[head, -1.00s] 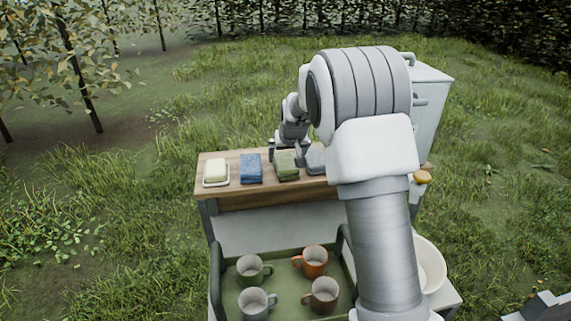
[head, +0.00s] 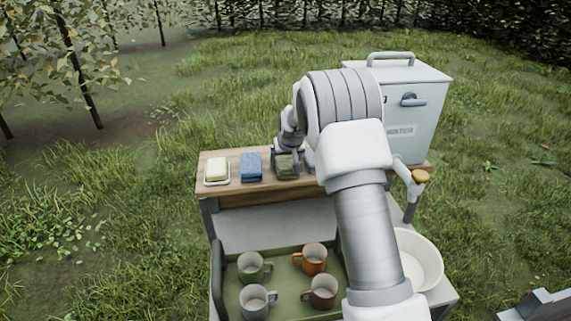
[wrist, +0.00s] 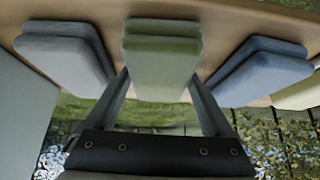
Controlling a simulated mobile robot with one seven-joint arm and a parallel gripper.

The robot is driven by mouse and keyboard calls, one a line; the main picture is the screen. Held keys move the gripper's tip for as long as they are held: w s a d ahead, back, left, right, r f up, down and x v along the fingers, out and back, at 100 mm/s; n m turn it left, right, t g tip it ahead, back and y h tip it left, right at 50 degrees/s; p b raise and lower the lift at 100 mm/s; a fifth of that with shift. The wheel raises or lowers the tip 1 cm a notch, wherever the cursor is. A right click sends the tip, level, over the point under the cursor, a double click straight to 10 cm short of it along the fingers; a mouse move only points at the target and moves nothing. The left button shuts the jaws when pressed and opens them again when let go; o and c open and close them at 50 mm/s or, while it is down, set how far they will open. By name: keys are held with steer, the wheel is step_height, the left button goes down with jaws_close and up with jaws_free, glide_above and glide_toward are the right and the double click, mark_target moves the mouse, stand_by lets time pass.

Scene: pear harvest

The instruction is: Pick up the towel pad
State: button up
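Folded towel pads lie in a row on the wooden shelf (head: 222,190). The green pad (head: 285,166) is in the middle and shows between my fingers in the wrist view (wrist: 162,58). The blue pad (head: 251,167) is left of it in the head view and right in the wrist view (wrist: 258,72). A grey pad (wrist: 65,48) shows at the left of the wrist view; my arm hides it in the head view. My gripper (wrist: 160,85) is open, with one finger on each side of the green pad. Whether the fingers touch it, I cannot tell.
Below are a green tray (head: 232,300) with several mugs and a white bowl (head: 428,262). Grass surrounds the stand.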

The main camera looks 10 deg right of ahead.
mark_target(285, 159)
steer(key=c, duration=0.6)
steer(key=shift+r, duration=0.1)
steer(key=shift+r, duration=0.6)
step_height(285, 159, up, 3)
steer(key=shift+b, duration=0.65)
steer(key=s+d+r+b, duration=0.2)
steer(key=s+d+r, duration=0.4)
steer(key=d, duration=0.3)
steer(key=shift+s+d+r, duration=0.3)
steer(key=shift+s, duration=0.05)
